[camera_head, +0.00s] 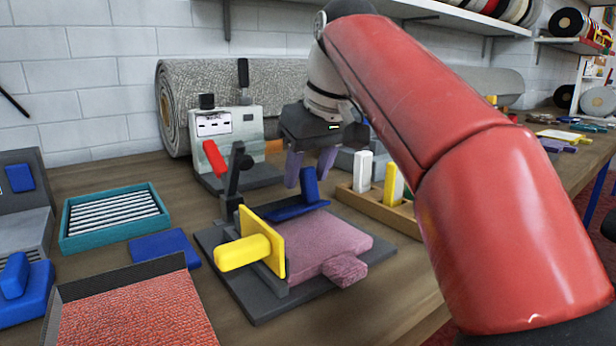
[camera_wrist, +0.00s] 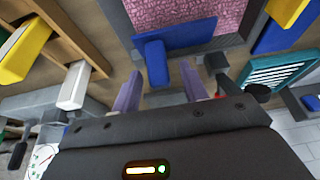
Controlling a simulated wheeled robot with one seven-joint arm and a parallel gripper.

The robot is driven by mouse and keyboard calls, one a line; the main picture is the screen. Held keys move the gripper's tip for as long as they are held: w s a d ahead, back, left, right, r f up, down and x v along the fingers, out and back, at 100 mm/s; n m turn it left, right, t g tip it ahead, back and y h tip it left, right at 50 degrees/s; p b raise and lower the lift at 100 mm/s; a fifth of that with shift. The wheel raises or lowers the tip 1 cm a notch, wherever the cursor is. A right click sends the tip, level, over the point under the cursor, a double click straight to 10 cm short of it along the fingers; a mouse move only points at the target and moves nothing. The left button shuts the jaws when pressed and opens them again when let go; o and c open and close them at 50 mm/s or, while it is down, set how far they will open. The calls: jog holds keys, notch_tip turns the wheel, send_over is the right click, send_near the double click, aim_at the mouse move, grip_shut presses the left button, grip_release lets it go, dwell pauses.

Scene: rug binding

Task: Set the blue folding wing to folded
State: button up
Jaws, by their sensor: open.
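The blue folding wing (camera_head: 290,212) is a flat blue plate with an upright blue tab (camera_head: 310,186), at the back edge of a dark fixture (camera_head: 262,304). It looks tilted beside the pink rug piece (camera_head: 318,243), not lying over it. The wrist view also shows the wing (camera_wrist: 195,36) and its tab (camera_wrist: 155,62). My gripper (camera_head: 310,172) is open, with purple fingers pointing down just above and behind the tab. In the wrist view my gripper (camera_wrist: 160,88) has its fingers either side of the tab's near end; contact cannot be told.
A yellow wing (camera_head: 270,240) with a thick handle stands upright at the fixture's left. A wooden holder (camera_head: 405,217) with white and yellow pieces is at right. A teal tray (camera_head: 75,240) lies left.

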jog(key=shift+f, duration=0.25)
grip_shut()
jog(key=shift+f, duration=0.1)
